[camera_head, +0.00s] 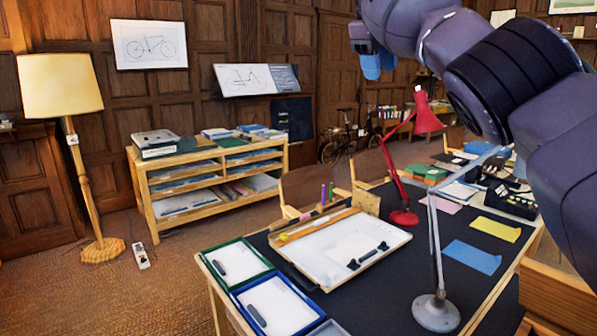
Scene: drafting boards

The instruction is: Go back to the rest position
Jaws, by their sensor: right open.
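My right arm comes in from the right edge and reaches up across the top right. My right gripper (373,66) is small in view at the arm's far end, high above the table, with blue parts hanging down. It is open, and I see nothing held in it. My left gripper is not in view. The work table (400,283) with a dark mat stands below my right arm, apart from it.
A red lamp (404,217) and a grey lamp (436,312) rise from the table near my right arm. A drawing board (335,262), green tray (237,264) and blue tray (276,303) lie on it. A shelf (205,175) and floor lamp (62,88) stand left. Carpet there is mostly clear.

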